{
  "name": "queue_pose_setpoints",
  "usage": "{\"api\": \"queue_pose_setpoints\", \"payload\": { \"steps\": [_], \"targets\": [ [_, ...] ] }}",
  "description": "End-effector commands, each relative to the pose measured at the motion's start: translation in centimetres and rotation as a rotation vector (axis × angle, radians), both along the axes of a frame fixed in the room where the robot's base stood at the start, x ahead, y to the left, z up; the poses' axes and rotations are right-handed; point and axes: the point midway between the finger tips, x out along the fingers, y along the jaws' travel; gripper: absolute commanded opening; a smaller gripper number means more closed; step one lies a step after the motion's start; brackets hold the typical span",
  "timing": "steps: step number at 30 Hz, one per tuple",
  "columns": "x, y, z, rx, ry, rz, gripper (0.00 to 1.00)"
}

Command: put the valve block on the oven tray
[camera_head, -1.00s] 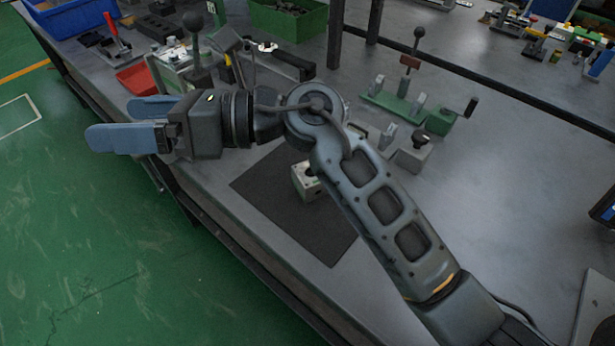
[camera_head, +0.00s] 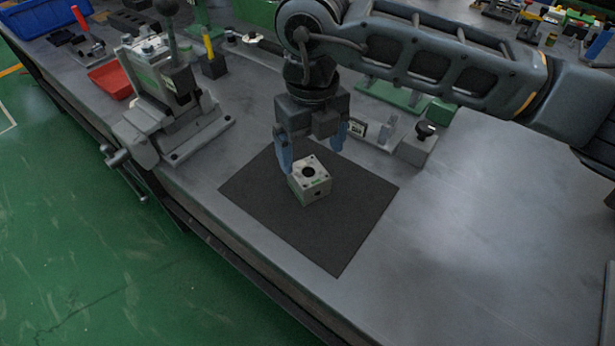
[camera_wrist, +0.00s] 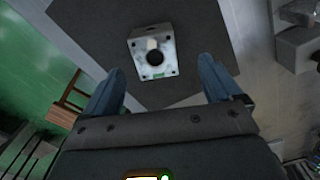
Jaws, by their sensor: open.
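The valve block (camera_head: 311,184) is a small pale metal cube with a dark round hole on top and green marks on its side. It sits on the dark mat (camera_head: 335,245) on the workbench. My gripper (camera_head: 312,155) points down just behind the block, open, with its blue fingers apart. In the wrist view, the block (camera_wrist: 153,52) shows beyond the fingertips of my gripper (camera_wrist: 160,80), between their lines and not held. I see no oven tray that I can make out in these frames.
A grey vise-like fixture (camera_head: 165,115) stands left of the mat. A red tray (camera_head: 112,80) and a blue bin (camera_head: 45,15) lie farther left. A grey block with a black knob (camera_head: 418,145) stands right of my gripper. The bench's front right is clear.

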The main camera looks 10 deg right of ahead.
Motion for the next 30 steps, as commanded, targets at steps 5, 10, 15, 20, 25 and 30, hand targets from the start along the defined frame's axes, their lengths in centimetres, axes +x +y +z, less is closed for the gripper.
{"api": "queue_pose_setpoints", "payload": {
  "steps": [5,10,15,20,25,30],
  "targets": [
    [-0.2,0.2,-1.8,0.003,0.002,0.001,0.92],
    [-0.4,0.6,-4.1,0.006,0.005,0.002,0.92],
    [-0.3,0.5,-6.0,0.004,0.003,0.003,0.92],
    [-0.3,0.5,-6.4,0.005,0.001,0.003,0.92],
    [-0.3,0.5,-6.3,0.005,0.001,0.003,0.87],
    [-0.3,0.5,-6.3,0.005,0.001,0.003,0.7]
  ]
}}
